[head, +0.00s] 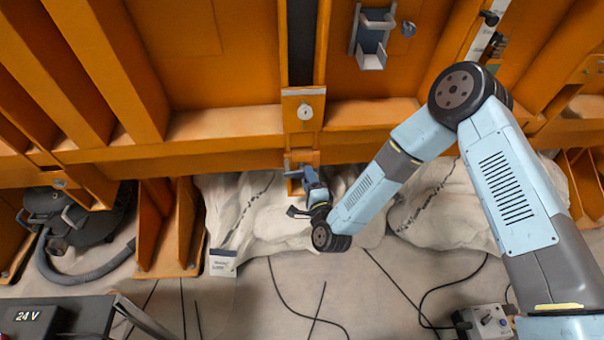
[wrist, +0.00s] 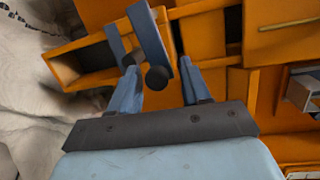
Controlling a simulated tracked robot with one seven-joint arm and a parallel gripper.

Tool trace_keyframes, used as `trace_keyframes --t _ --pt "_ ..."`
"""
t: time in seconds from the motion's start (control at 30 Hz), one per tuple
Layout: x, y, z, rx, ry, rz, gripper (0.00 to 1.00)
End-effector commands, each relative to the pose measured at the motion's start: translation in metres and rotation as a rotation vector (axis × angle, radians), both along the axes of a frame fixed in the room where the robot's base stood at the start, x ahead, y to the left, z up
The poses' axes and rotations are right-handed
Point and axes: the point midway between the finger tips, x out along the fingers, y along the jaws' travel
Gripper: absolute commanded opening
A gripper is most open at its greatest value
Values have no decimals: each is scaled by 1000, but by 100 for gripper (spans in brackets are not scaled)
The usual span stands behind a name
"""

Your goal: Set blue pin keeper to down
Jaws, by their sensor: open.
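The blue pin keeper (wrist: 150,38) shows in the wrist view as a blue-grey bar ending in a round black knob (wrist: 157,78), in front of an orange bracket. In the head view, the keeper (head: 292,166) is a small blue-grey part low on the orange post, partly hidden by my gripper. My gripper (wrist: 158,66) is open, with one finger on each side of the knob. I cannot tell whether either finger touches it. In the head view, my gripper (head: 311,181) is right beside the keeper. Whether the keeper is up or down is unclear.
Orange beams (head: 220,135) surround the spot. A grey-blue bracket (head: 371,45) is fixed higher on the right.

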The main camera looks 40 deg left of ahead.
Motion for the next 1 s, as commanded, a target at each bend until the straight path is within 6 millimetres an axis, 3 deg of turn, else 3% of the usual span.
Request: trace_keyframes --t 0.6,1.0 --pt "-62 -90 -6 0 2 -1 47" --pt "-71 -104 -6 0 0 -3 47"
